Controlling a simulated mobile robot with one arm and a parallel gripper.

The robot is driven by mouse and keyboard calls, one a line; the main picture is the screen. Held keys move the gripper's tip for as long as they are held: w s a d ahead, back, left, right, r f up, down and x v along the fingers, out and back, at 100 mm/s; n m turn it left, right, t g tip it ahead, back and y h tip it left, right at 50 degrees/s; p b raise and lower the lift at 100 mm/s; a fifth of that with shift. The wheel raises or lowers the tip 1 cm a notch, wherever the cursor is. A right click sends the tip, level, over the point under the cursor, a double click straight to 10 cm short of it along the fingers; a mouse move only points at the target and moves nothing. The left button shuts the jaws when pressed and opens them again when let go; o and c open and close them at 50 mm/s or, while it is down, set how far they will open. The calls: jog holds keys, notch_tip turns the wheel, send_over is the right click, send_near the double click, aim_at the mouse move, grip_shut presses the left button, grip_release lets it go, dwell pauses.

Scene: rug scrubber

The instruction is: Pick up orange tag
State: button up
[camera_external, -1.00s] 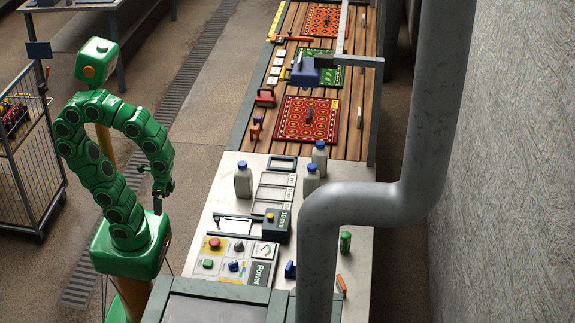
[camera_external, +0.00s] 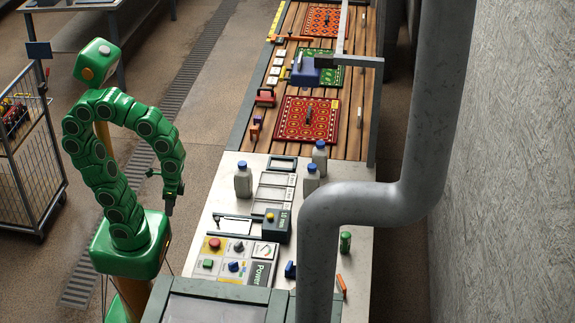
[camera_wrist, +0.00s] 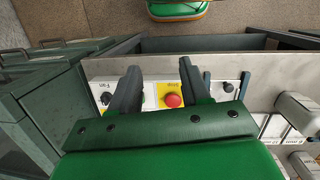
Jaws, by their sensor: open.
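My gripper (camera_external: 168,210) is at the left of the pale worktop in the external view. In the wrist view, my gripper (camera_wrist: 158,72) is open with nothing between its two dark fingers. A small orange piece (camera_external: 341,285) lies at the worktop's right edge, beside the grey pipe. Another small orange piece (camera_external: 255,131) stands on the wooden slats at their left edge. I cannot tell which of them is the orange tag. Neither shows in the wrist view, and my gripper is apart from both.
A control panel with a red button (camera_external: 214,243) sits near the worktop's left edge; the button (camera_wrist: 173,100) also shows in the wrist view. Several grey bottles (camera_external: 243,181) with blue caps stand behind. A thick grey pipe (camera_external: 330,235) hides part of the worktop. Patterned rugs (camera_external: 290,130) lie on the slats.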

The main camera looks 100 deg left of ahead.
jog(key=w+d+f+n+t+h, duration=0.1)
jog(key=w+d+n+h, duration=0.4)
jog(key=w, duration=1)
jog(key=w+d+f+n+h, duration=0.15)
jog(key=w+d+n, duration=0.35)
jog(key=w, duration=1.1)
jog(key=w+a+f+n+t+h, duration=0.1)
jog(key=w+f+n+t, duration=0.1)
jog(key=w, duration=0.7)
jog(key=w+a+f+n+t+h, duration=0.2)
jog(key=w+f+n, duration=0.3)
jog(key=w, duration=0.5)
jog(key=w+a+f+n+t+h, duration=0.1)
jog(key=w+f+n, duration=0.3)
jog(key=w, duration=0.5)
jog(key=shift+w+a+f+t+h, duration=0.2)
jog(key=shift+a+f, duration=0.05)
jog(key=shift+f, duration=0.4)
jog(key=shift+w+a+f+t+h, duration=0.15)
jog(key=shift+w+a+f+t, duration=0.1)
jog(key=shift+f, duration=0.4)
jog(key=shift+x, duration=3.85)
jog(key=shift+w+a, duration=0.1)
jog(key=shift+w, duration=0.05)
jog(key=shift+c, duration=0.5)
grip_shut()
